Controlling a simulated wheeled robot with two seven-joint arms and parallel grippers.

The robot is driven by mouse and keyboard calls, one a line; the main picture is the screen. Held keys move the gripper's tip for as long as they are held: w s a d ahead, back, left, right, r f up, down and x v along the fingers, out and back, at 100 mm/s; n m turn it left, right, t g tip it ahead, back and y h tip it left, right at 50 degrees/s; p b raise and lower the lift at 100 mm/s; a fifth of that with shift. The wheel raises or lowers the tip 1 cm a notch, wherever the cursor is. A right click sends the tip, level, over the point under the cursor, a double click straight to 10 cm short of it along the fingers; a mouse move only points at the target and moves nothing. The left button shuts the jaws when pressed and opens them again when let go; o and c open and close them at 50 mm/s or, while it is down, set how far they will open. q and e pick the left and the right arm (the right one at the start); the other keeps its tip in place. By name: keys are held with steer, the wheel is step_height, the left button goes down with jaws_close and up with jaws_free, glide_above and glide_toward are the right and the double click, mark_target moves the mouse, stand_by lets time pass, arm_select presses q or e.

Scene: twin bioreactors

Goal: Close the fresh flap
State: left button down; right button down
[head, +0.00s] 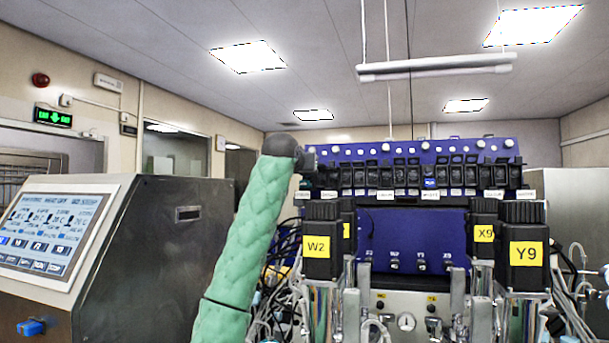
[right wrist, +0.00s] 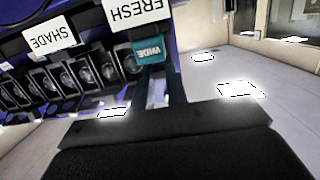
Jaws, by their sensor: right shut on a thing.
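A long row of black flaps (head: 420,176) runs along the blue panel above the twin bioreactors. My right gripper (head: 308,160) is at the left end of this row, at the end of the green-sleeved arm. My dark gripper (right wrist: 170,125) fills the bottom of that view, close to that spot. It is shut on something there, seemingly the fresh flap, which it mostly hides. I cannot tell the flap's angle. My left gripper is not in view.
The SHADE label (right wrist: 52,36) and several black flaps adjoin the FRESH spot. Black-capped posts marked W2 (head: 322,243) and Y9 (head: 525,253) stand below the row. A steel console with a screen (head: 50,233) stands at the left. Cables crowd the lower middle.

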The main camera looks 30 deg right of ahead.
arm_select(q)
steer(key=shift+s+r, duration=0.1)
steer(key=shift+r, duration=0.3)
arm_select(e)
steer(key=c, duration=1.4)
jaws_free()
steer(key=shift+w, duration=0.1)
